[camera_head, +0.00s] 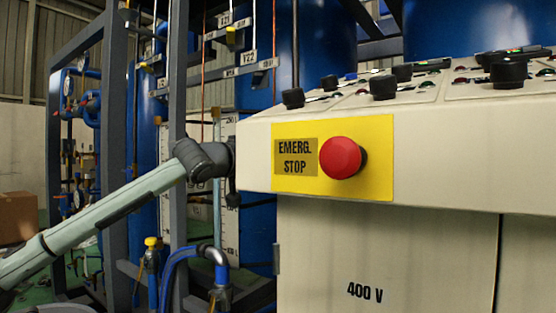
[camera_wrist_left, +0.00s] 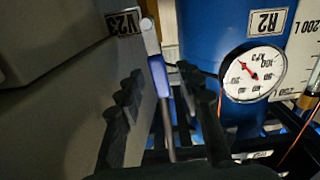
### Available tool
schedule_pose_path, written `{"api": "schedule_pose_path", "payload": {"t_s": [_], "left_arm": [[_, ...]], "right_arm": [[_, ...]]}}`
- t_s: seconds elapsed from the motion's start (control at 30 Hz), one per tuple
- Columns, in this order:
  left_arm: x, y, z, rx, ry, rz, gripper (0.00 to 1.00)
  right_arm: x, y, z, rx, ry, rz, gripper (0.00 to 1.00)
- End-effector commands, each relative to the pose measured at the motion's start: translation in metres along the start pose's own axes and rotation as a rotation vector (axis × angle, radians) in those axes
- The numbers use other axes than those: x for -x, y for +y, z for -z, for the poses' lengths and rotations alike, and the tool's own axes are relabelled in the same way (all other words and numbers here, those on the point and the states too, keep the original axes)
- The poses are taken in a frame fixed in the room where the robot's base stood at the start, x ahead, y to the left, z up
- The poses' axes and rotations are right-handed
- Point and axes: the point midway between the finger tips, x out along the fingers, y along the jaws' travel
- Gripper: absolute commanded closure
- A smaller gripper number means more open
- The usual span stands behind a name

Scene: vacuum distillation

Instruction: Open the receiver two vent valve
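In the left wrist view a blue lever handle (camera_wrist_left: 159,75) on a pale metal stem stands upright beside a plate marked V23 (camera_wrist_left: 123,22). Behind it is a blue tank (camera_wrist_left: 215,30) marked R2. My left gripper (camera_wrist_left: 160,95) is open, with one dark finger on each side of the lever. I cannot tell whether either finger touches it. In the head view my left arm reaches in from the left and its wrist ends beside the cabinet; the fingers and the lever are hidden there. My right gripper is not in view.
A beige control cabinet (camera_head: 420,165) with a red emergency stop button (camera_head: 341,158) and black knobs fills the right of the head view. A grey frame (camera_head: 178,90) stands left of it. A pressure gauge (camera_wrist_left: 252,73) sits right of my fingers in the wrist view.

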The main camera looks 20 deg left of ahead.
Motion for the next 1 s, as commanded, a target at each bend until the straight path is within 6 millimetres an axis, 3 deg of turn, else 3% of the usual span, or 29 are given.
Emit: {"api": "schedule_pose_path", "payload": {"t_s": [0.23, 0.5, 0.7, 1.0], "left_arm": [[0.02, -0.001, 0.0, -0.002, 0.001, 0.0, 0.64], [0.078, -0.002, 0.0, -0.002, 0.0, 0.003, 0.64], [0.109, -0.001, -0.001, -0.001, -0.001, 0.001, 0.64], [0.121, 0.0, 0.0, 0.0, 0.0, 0.0, 0.64]], "right_arm": [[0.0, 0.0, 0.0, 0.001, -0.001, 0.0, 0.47], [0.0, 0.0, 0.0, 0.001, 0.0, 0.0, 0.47], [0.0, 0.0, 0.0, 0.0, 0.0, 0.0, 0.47], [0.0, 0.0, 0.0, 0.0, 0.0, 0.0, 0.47]]}}
